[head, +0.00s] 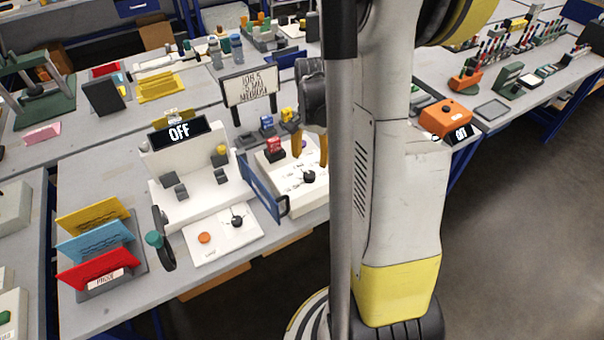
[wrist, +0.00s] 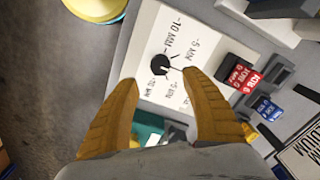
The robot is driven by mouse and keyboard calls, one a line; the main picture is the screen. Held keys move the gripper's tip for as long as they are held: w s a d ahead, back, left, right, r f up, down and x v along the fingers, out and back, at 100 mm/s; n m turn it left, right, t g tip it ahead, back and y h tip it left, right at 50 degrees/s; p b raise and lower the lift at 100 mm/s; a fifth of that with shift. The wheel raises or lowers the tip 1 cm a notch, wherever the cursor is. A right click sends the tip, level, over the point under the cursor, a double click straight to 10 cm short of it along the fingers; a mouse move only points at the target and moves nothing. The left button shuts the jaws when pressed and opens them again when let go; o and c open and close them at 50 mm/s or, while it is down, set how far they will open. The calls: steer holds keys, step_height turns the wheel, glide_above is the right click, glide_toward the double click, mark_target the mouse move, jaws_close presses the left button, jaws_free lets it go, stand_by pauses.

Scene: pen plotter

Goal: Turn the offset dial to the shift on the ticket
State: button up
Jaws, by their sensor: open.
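The offset dial (wrist: 160,66) is a round black knob with a pointer on a white panel with MM marks around it, including 5 MM and 10 MM. I cannot tell surely which mark its pointer meets. The dial also shows in the head view (head: 308,177). My gripper (wrist: 160,85) is open and empty, with its mustard fingers spread on either side just short of the knob in the wrist view. In the head view my gripper (head: 312,150) hangs above the panel, partly behind my arm. The ticket sign (head: 251,87) stands behind; its middle line looks like 5 MM.
Red (wrist: 236,74) and blue (wrist: 267,108) job blocks sit in dark holders beside the panel. A white machine with an OFF display (head: 179,132) stands left, with another black knob (head: 237,221) on its front plate. A blue-framed gate (head: 262,187) stands between them.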

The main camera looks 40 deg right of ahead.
mark_target(310, 173)
step_height(310, 173, down, 8)
steer(key=b, duration=0.2)
steer(key=shift+b, duration=0.35)
steer(key=shift+r, duration=0.1)
steer(key=c, duration=1.2)
